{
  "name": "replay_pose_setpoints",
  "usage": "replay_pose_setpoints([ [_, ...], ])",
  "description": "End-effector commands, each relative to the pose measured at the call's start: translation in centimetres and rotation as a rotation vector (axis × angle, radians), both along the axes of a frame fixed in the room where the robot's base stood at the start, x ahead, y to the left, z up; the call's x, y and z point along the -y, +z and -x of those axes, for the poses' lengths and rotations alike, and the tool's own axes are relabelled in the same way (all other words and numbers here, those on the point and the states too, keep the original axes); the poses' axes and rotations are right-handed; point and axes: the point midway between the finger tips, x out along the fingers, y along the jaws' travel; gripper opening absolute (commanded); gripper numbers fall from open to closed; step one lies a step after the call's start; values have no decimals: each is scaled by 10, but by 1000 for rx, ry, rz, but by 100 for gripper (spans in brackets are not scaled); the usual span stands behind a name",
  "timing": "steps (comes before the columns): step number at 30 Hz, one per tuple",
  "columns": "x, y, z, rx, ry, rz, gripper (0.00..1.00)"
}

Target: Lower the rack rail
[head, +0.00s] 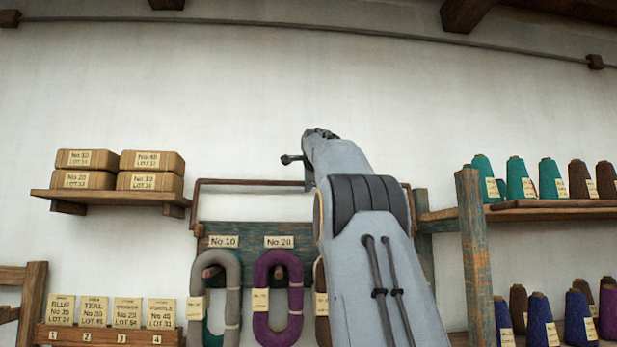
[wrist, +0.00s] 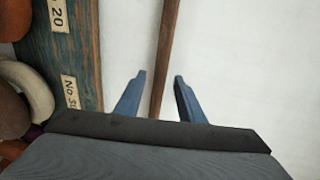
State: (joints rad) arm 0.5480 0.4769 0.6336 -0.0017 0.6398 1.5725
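The rack rail (head: 250,182) is a thin brown bar raised above the green-blue rack board (head: 262,232) on the wall. Its right part is hidden behind my arm in the head view. In the wrist view the rail (wrist: 167,45) runs up the picture and passes between the two blue fingers of my gripper (wrist: 160,75). The fingers are open, with a gap on each side of the rail. I cannot tell how deep the rail sits between them.
Grey and purple yarn hanks (head: 277,297) hang from the board under labels. A shelf with brown boxes (head: 120,170) is at the left. Shelves of yarn cones (head: 551,180) are at the right, behind a wooden post (head: 474,260).

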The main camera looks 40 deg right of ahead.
Motion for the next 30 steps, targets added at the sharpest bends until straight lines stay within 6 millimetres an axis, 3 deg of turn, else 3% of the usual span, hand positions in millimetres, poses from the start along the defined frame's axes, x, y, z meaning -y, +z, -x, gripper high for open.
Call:
replay_pose_setpoints([
  [6, 8, -1, -11, 1, -1, 1, 36],
  [16, 9, -3, -14, 1, -1, 1, 36],
  [23, 9, -3, -14, 0, -1, 0, 0],
  [30, 9, -4, -14, 1, 0, 1, 0],
])
